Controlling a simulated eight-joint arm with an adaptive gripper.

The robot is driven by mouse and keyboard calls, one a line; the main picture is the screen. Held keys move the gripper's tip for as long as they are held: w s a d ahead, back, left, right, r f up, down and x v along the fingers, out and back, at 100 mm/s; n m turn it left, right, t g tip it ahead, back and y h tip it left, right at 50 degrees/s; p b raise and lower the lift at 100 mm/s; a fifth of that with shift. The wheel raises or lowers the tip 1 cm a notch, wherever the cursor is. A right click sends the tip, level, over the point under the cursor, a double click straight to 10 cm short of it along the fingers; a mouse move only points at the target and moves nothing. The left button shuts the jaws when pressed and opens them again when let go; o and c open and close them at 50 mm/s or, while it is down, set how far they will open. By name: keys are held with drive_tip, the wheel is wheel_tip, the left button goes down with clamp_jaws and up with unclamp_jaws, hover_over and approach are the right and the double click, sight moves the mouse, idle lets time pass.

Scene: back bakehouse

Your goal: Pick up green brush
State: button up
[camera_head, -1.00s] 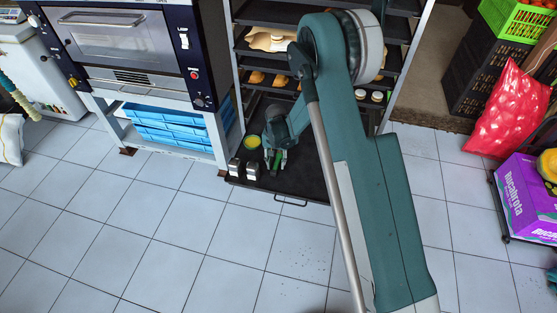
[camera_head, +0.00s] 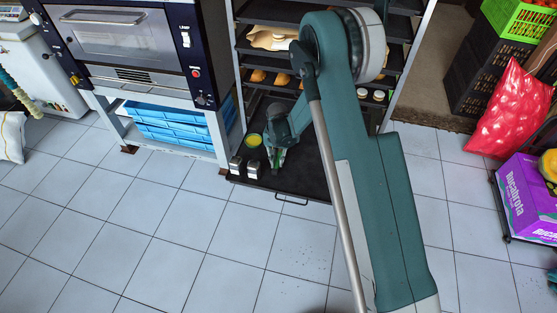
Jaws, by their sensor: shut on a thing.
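My gripper (camera_head: 275,164) is low over the front left of the dark bottom tray (camera_head: 312,179) of the rack. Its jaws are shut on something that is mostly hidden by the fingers. From its place it appears to be the green brush, but its shape and bristles cannot be made out. At this size I cannot tell whether it still touches the tray.
A yellow-topped round tub (camera_head: 254,140) and two small metal-and-dark items, one a shaker-like piece (camera_head: 254,170), stand close left of my gripper. The rack's upper shelves (camera_head: 272,61) hold bread. The oven stand (camera_head: 215,146) is to the left. The floor in front is clear.

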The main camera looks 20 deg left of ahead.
sight(277, 162)
wheel_tip(277, 162, up, 10)
drive_tip(key=p, duration=0.2)
idle(0.4)
drive_tip(key=shift+p, duration=0.3)
idle(0.4)
drive_tip(key=a+m+g+y, duration=0.4)
drive_tip(key=a+m+y, duration=0.6)
drive_tip(key=a, duration=0.3)
drive_tip(key=w+a+r+m+t+y+b, duration=0.2)
drive_tip(key=w+r+m+t+y+b, duration=0.1)
drive_tip(key=w+r+m+t+y, duration=0.3)
drive_tip(key=shift+w+r+t+y, duration=0.4)
drive_tip(key=shift+w+t, duration=0.1)
drive_tip(key=shift+w, duration=0.45)
drive_tip(key=shift+f+b, duration=0.3)
